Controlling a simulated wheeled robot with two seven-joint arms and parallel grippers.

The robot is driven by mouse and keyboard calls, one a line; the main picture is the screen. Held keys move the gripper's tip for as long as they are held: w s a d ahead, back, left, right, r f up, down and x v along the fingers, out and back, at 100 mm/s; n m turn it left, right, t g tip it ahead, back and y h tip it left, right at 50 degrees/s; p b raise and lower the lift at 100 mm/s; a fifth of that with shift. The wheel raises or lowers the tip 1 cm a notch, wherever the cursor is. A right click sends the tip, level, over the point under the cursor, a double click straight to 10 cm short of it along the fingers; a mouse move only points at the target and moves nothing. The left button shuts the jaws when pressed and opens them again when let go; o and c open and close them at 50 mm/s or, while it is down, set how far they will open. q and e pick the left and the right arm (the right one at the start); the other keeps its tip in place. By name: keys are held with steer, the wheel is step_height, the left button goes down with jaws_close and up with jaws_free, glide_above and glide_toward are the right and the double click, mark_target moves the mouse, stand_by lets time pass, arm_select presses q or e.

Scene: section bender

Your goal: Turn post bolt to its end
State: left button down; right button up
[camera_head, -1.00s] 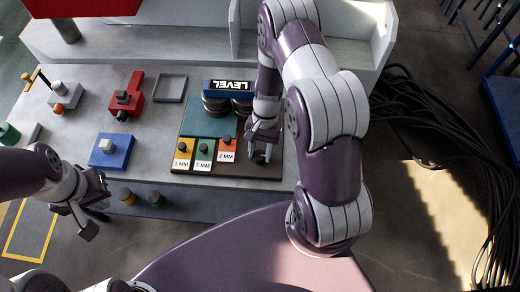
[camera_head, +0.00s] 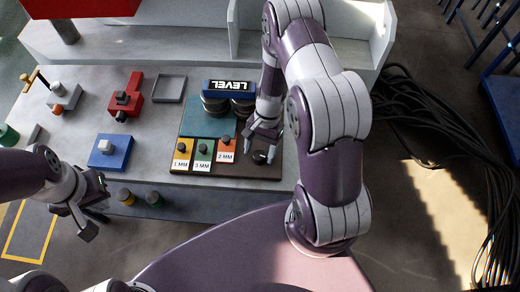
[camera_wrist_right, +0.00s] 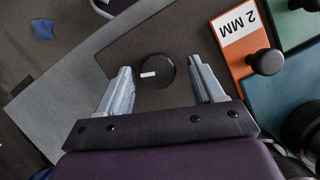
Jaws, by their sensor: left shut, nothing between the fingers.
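A round black knob (camera_head: 260,157) with a white mark on its top sits at the right end of the dark brown board; it also shows in the right wrist view (camera_wrist_right: 155,71). No label tells me whether it is the post bolt. My right gripper (camera_head: 260,156) is open above the knob, with one finger to each side and a gap between knob and fingers in the wrist view. My left gripper (camera_head: 88,226) is shut and empty in front of the bench's left part, away from the knob.
Blocks marked 1 MM (camera_head: 181,154), 3 MM (camera_head: 203,154) and 2 MM (camera_head: 226,151) stand left of the knob. Behind them is a blue LEVEL piece (camera_head: 229,87). A red fixture (camera_head: 127,98), a blue block (camera_head: 110,150) and a grey tray (camera_head: 170,88) are further left.

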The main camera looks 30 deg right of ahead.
steer(key=shift+s, duration=0.1)
steer(key=b+v, duration=0.2)
steer(key=v, duration=1)
steer(key=shift+d+r, duration=0.2)
steer(key=shift+r, duration=0.05)
